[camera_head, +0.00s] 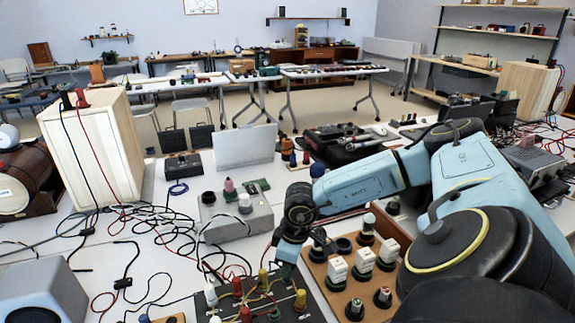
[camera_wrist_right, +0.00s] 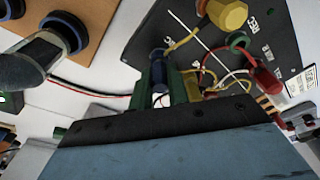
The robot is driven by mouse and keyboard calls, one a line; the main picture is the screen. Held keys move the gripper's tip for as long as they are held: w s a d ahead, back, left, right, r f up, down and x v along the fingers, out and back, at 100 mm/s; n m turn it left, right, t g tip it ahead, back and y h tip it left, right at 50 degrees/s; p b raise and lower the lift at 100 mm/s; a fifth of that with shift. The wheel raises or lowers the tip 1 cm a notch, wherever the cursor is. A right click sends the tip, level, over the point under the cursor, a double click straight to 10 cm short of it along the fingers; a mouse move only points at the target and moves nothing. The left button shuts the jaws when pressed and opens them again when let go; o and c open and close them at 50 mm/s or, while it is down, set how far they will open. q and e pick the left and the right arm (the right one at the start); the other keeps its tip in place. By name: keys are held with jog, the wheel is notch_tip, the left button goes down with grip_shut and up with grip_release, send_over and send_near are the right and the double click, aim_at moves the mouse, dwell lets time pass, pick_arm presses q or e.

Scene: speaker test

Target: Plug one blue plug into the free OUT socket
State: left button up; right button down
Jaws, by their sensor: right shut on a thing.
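My right gripper (camera_head: 286,268) reaches down at the right end of the black socket panel (camera_head: 205,305) in the head view. In the right wrist view its two green fingers (camera_wrist_right: 160,86) are shut on a dark blue plug (camera_wrist_right: 158,68). The plug stands over the edge of the panel (camera_wrist_right: 265,45); whether its tip is in a socket is hidden. The panel carries a yellow plug (camera_wrist_right: 228,14), a red plug (camera_wrist_right: 266,80) and a green ring, with yellow, red and white leads. The label REC is readable; I cannot make out OUT. My left gripper is not in view.
A wooden board (camera_wrist_right: 105,12) with blue-ringed dark posts lies beside the panel. A wooden tray (camera_head: 318,268) of white blocks and dark knobs stands right of the gripper. A grey box (camera_head: 262,222) and tangled black cables (camera_head: 165,228) lie behind. A wooden speaker (camera_head: 115,140) stands left.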

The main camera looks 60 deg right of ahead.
jog(key=shift+f, duration=0.35)
jog(key=shift+f, duration=0.15)
jog(key=c, duration=1.3)
grip_release()
jog(key=shift+d, duration=0.1)
jog(key=shift+a+r+p, duration=0.2)
jog(key=shift+r+p, duration=0.35)
jog(key=shift+r, duration=0.55)
jog(key=shift+r+p, duration=0.65)
jog(key=shift+r, duration=0.15)
jog(key=shift+r+p, duration=1.65)
jog(key=shift+r, duration=0.5)
jog(key=shift+s+f, duration=0.1)
